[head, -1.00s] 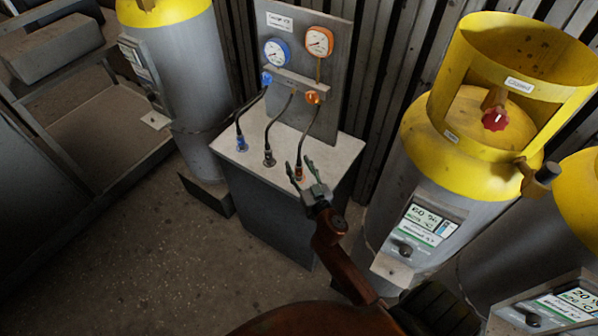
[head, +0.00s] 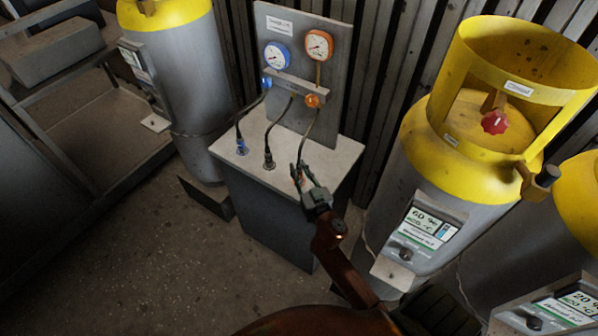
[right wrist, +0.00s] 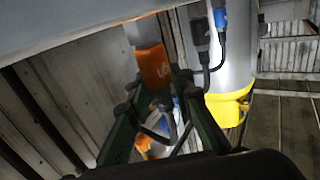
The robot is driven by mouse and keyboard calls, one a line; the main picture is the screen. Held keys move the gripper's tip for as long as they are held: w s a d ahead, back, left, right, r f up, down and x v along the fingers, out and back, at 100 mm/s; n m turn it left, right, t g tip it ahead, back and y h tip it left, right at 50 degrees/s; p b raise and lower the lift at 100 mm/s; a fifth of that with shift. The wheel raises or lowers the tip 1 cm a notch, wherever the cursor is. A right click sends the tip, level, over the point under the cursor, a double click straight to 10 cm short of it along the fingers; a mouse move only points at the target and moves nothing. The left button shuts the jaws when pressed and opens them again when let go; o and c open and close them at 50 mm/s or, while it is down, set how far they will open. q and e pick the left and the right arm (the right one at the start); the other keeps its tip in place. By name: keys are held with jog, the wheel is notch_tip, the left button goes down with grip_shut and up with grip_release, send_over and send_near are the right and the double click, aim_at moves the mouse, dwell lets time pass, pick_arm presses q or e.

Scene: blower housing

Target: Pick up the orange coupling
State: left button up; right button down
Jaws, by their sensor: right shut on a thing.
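The orange coupling (right wrist: 154,66) hangs at the end of a dark hose and sits between the fingertips of my right gripper (right wrist: 160,85) in the right wrist view. In the head view the right gripper (head: 303,176) is closed around it at the right front part of the grey cabinet top (head: 325,158). The fingers hide most of the coupling there. Whether it touches the top cannot be told. My left gripper is not in view.
A blue coupling (head: 242,147) and a black coupling (head: 268,161) stand to the left on the cabinet top. The gauge panel (head: 290,105) rises behind. A yellow-topped cylinder (head: 440,160) stands close on the right, another cylinder (head: 185,95) on the left.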

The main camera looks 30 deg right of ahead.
aim_at(299, 164)
jog(key=r, duration=0.1)
jog(key=r+p, duration=0.1)
jog(key=r, duration=0.1)
jog(key=r+p, duration=0.1)
jog(key=shift+s+r, duration=0.15)
jog(key=shift+s, duration=0.1)
pick_arm(q)
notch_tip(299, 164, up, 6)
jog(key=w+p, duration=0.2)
jog(key=p, duration=0.2)
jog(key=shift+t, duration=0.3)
pick_arm(e)
jog(key=s+a+r, duration=0.2)
jog(key=s+r, duration=0.6)
jog(key=s, duration=0.5)
jog(key=shift+s+r, duration=0.25)
jog(key=shift+r, duration=0.15)
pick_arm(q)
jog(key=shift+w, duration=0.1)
